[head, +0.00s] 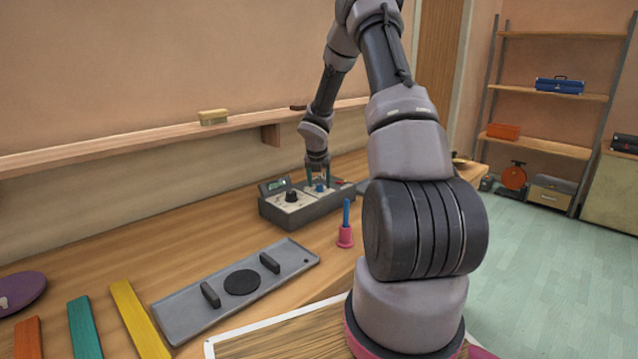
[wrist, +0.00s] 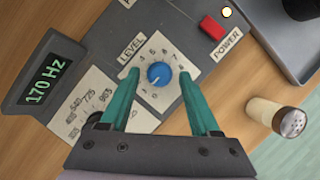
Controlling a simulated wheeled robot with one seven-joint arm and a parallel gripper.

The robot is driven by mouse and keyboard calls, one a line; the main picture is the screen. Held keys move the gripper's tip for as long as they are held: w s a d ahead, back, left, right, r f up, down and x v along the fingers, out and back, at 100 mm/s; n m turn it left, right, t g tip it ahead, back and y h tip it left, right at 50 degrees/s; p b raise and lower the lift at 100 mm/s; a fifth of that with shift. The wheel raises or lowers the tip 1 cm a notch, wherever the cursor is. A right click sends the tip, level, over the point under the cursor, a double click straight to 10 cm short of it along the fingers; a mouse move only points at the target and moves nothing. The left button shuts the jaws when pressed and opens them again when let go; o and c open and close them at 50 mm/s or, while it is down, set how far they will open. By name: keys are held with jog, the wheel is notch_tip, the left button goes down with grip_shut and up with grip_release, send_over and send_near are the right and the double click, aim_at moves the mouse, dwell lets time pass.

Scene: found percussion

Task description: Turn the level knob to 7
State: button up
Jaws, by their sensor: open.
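The level knob (wrist: 158,73) is small and blue, on a white dial plate marked LEVEL with a ring of numbers, in the wrist view. Its pointer is too small to read surely. My gripper (wrist: 158,76) has two teal fingers, spread apart on either side of the knob, with gaps showing between fingers and knob. In the head view the knob (head: 319,187) sits on the grey control box (head: 330,206), with my gripper (head: 318,173) pointing down over it. I cannot tell the exact height of the fingertips.
The box also has a red POWER switch (wrist: 211,27), a lit lamp (wrist: 227,12), a 170 Hz display (wrist: 49,79) and a black frequency knob (head: 291,195). A pink bell (head: 345,236) and grey tray (head: 180,313) are nearer.

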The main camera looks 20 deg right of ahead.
grip_shut()
jog(key=shift+w, duration=0.1)
dwell(0.3)
